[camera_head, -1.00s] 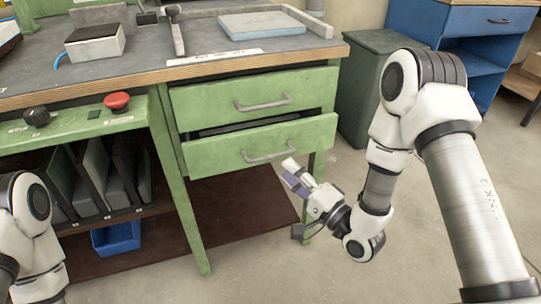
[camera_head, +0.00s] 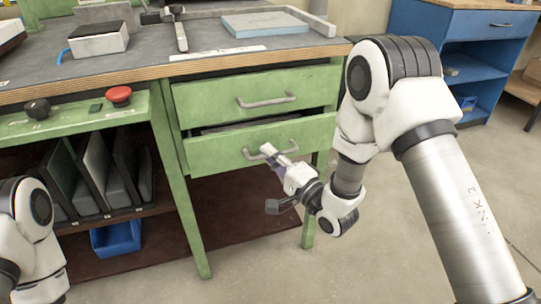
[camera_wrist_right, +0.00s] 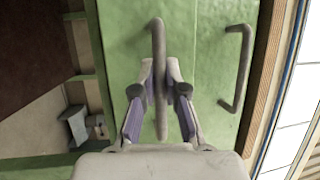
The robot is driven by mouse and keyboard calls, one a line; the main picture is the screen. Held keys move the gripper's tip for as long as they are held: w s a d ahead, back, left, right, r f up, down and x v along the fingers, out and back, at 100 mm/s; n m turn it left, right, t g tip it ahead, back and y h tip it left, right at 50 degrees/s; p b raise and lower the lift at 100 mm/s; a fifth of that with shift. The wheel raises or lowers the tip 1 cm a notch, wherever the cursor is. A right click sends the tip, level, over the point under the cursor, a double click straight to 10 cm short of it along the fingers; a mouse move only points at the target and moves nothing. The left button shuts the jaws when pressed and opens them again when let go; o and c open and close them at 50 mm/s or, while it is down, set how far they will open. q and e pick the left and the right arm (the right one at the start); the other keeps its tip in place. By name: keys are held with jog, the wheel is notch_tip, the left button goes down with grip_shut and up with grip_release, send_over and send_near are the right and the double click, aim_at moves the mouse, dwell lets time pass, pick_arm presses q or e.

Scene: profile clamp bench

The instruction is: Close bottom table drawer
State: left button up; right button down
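The green bottom drawer (camera_head: 225,155) sits in the bench under the top drawer (camera_head: 215,98). It stands slightly pulled out, with a dark gap above its front edge. Its grey bar handle (camera_head: 290,145) also shows in the right wrist view (camera_wrist_right: 158,45), running upright between the two fingers. My right gripper (camera_head: 269,153) is at this handle; in the right wrist view its fingertips (camera_wrist_right: 159,78) lie close against both sides of the bar and look shut on it. My left gripper is out of view; only part of my left arm shows at the lower left.
A green bench leg (camera_head: 308,220) stands below the drawers. A blue bin (camera_head: 115,238) sits on the lower shelf at left. Floor in front is clear.

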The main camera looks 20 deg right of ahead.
jog(key=w+p, duration=0.1)
jog(key=w, duration=0.2)
jog(key=shift+w+r, duration=0.1)
jog(key=shift+w, duration=0.25)
jog(key=c, duration=1.4)
grip_release()
jog(key=shift+o, duration=1)
jog(key=shift+w+a, duration=0.1)
jog(key=shift+w, duration=0.05)
jog(key=v, duration=1.2)
